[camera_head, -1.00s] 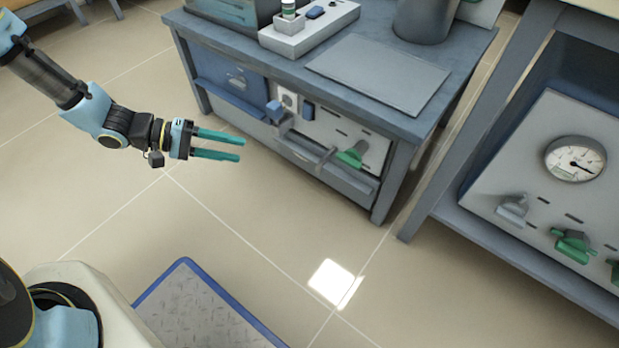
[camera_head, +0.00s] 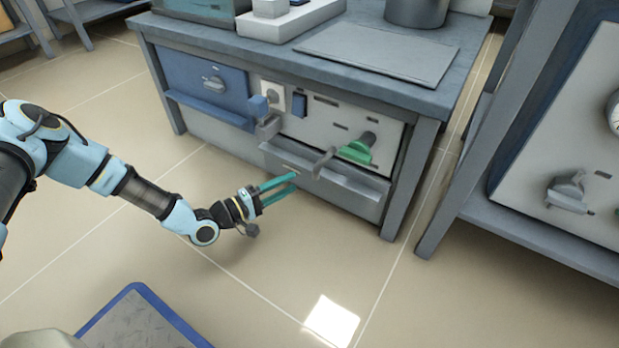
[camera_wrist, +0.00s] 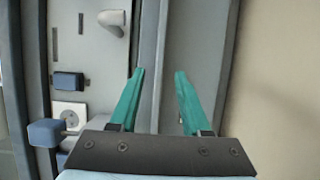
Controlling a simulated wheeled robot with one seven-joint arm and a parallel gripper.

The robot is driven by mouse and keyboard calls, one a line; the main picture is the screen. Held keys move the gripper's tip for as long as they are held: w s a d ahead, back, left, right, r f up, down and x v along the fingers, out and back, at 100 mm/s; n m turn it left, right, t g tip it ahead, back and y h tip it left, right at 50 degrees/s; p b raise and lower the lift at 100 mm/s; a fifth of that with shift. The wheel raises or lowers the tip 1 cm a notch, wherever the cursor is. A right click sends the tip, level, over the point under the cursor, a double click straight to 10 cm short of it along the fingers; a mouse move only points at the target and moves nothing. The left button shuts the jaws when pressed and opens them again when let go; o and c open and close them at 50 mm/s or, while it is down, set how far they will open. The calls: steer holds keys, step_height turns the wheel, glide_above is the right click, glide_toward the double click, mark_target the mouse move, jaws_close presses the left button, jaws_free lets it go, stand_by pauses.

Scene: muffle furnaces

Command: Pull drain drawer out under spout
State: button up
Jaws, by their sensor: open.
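The drain drawer (camera_head: 345,189) is a grey front with a projecting lip along its top, low in the workbench; it looks closed. Contact cannot be made out. The spout (camera_wrist: 113,22) shows at the top.
A blue knob (camera_head: 258,106), a socket and a blue switch are left of the valve. The bench top (camera_head: 380,55) overhangs the panel. Another unit (camera_head: 560,225) stands at the right. The floor before the drawer is clear. A blue-edged platform (camera_head: 140,318) is at lower left.

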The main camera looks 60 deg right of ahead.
steer(key=b+x, duration=0.3)
steer(key=x, duration=0.4)
steer(key=shift+d, duration=0.35)
steer(key=shift+s, duration=0.1)
jaws_close()
stand_by(1.0)
